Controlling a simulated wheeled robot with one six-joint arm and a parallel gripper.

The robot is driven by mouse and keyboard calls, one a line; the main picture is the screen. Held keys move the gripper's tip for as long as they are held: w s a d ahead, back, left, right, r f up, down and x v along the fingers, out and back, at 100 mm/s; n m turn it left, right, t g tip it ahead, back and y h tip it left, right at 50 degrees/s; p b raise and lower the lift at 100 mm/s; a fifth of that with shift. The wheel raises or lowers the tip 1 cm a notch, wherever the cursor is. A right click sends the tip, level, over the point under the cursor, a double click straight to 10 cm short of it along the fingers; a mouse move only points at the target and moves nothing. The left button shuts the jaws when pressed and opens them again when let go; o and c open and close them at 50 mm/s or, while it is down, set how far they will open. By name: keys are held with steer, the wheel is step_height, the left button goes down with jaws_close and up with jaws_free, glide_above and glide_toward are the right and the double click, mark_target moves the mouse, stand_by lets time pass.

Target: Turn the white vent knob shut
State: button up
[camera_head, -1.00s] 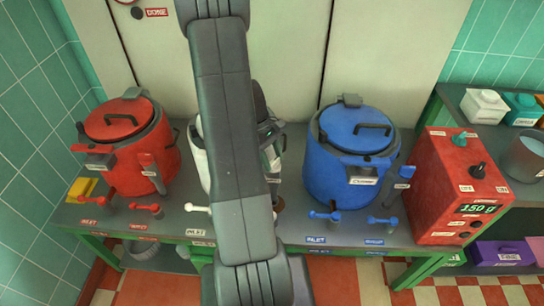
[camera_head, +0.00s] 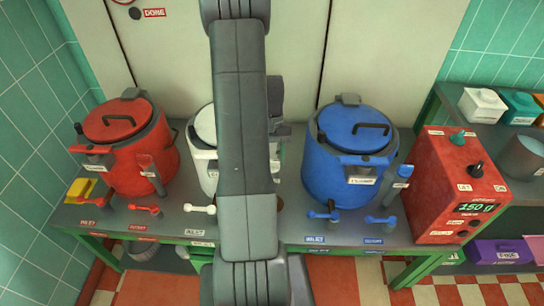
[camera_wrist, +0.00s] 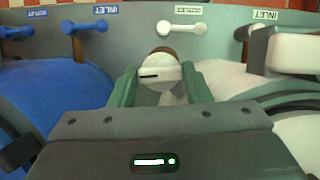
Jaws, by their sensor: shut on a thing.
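The white vent knob (camera_wrist: 157,68) shows in the wrist view as a pale round piece with a short dark mark on its face. My gripper (camera_wrist: 161,78) has its two green fingers shut on the knob, one on each side. A brown round part shows just behind the knob. In the head view the white kettle (camera_head: 204,150) stands between the red and blue kettles, and my arm covers much of it. The knob and my fingertips are hidden behind the arm there.
The red kettle (camera_head: 128,150) stands left and the blue kettle (camera_head: 345,160) close on the right. Small valve levers line the counter's front, including a white one (camera_head: 200,209). A red box with a display (camera_head: 455,190) stands further right.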

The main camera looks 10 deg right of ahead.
steer(key=shift+m, duration=0.5)
steer(key=shift+y, duration=0.3)
steer(key=o, duration=1)
steer(key=shift+r, duration=0.1)
steer(key=v, duration=1.3)
steer(key=shift+r+b, duration=0.3)
steer(key=shift+r, duration=0.05)
